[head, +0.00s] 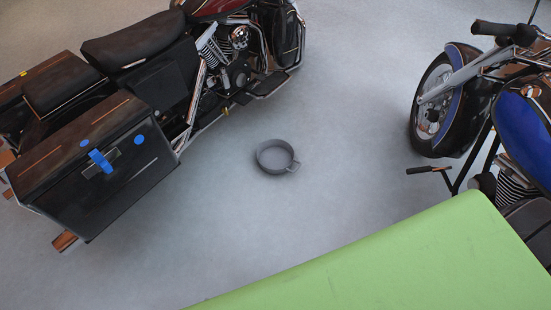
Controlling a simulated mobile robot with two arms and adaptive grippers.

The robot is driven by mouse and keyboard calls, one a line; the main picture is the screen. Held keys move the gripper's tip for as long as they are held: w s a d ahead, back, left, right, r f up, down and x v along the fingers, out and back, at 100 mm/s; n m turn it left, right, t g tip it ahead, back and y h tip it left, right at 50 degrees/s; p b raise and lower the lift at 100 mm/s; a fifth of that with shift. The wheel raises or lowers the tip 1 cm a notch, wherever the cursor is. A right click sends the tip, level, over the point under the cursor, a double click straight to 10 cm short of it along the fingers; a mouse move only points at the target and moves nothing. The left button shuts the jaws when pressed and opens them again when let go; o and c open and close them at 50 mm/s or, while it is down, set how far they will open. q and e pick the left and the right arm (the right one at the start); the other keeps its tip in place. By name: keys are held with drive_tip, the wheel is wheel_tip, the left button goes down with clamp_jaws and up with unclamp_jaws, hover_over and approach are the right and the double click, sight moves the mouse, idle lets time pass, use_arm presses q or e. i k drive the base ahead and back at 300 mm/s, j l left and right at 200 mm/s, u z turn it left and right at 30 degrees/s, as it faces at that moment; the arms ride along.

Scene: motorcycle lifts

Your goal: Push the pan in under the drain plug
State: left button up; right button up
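A round, shallow grey pan (274,157) lies on the floor near the middle of the head view. A small loop handle sticks out at its lower right. The pan stands apart from the dark motorcycle (215,70) at the upper left, with bare floor between them. A small yellowish piece (226,112) shows low on that motorcycle's side; I cannot tell whether it is the drain plug. The motorcycle's underside is hidden from this angle. Neither of my grippers shows in the head view.
A blue motorcycle (535,110) stands at the right, its front wheel turned toward the pan. A green flat surface (400,265) fills the lower right. A black side case (100,160) juts out at the left. Grey floor (330,100) around the pan is clear.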

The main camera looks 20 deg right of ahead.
sight(274, 156)
drive_tip(key=i+j+z, duration=0.1)
drive_tip(key=i+z, duration=0.3)
drive_tip(key=i, duration=0.9)
